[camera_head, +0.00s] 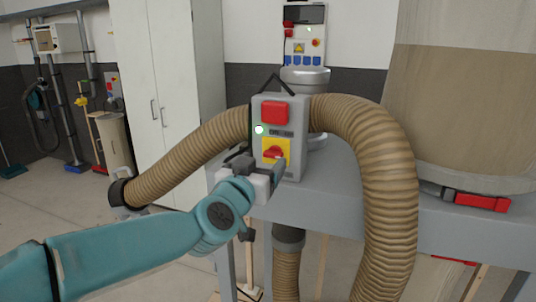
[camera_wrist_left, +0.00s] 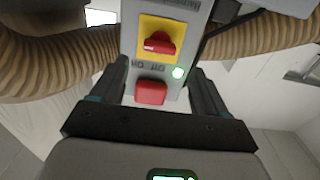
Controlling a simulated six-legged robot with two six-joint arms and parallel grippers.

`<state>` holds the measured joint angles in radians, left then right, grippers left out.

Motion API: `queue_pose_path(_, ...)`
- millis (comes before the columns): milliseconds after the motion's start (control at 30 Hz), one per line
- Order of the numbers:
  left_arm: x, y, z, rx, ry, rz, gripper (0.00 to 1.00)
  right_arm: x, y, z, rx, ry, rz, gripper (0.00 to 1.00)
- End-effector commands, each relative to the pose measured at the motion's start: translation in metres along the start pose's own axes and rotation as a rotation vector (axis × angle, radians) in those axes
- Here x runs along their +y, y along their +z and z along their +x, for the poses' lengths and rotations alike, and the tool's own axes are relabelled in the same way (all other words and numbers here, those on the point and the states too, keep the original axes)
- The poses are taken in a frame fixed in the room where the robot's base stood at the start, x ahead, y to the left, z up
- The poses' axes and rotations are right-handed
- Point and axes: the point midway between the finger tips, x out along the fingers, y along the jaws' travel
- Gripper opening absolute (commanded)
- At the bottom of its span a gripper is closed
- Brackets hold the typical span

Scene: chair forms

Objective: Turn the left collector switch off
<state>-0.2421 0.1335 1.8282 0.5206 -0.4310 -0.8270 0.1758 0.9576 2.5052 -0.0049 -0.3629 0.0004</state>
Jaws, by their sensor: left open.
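A grey switch box (camera_head: 292,165) stands at the edge of the grey bench, between two ribbed tan hoses. It has a red button (camera_head: 275,112) on top and a red rotary knob (camera_head: 273,153) on a yellow plate below. A small green light (camera_head: 259,130) glows on its left side. My left gripper (camera_head: 260,166) is open in front of the box's lower part, close to the knob. In the left wrist view, which shows the box upside down, the knob (camera_wrist_left: 159,43) and red button (camera_wrist_left: 150,92) lie between the spread fingers; contact cannot be told.
Tan hoses (camera_head: 378,160) curve away on both sides of the box. A grey bench (camera_head: 340,200) carries a large collector drum (camera_head: 460,100) at right. A panel with sockets (camera_head: 304,45) stands behind. White cabinets (camera_head: 170,90) and open floor are at left.

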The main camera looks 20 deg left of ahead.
Motion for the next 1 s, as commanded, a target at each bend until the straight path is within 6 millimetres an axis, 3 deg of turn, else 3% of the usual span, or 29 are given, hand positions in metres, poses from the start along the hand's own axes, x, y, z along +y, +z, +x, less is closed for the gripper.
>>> queue_pose_path(100,0.001,-0.001,0.024,-0.003,0.000,0.000,0.74,-0.002,0.000,-0.006,0.001,0.000,0.000,0.43)
queue_pose_path(233,0.000,-0.001,0.038,-0.001,0.000,0.001,0.74,-0.003,0.000,-0.009,0.001,0.000,0.000,0.43)
queue_pose_path(600,0.000,0.000,0.045,0.000,0.000,0.000,0.74,-0.003,0.000,-0.009,0.001,0.000,0.000,0.43)
queue_pose_path(800,0.000,0.000,0.044,-0.001,0.001,0.000,0.18,-0.003,0.000,-0.009,0.001,0.000,0.000,0.43)
queue_pose_path(1000,0.000,0.001,0.044,-0.001,0.001,-0.006,0.18,-0.003,0.000,-0.009,0.001,0.000,0.000,0.43)
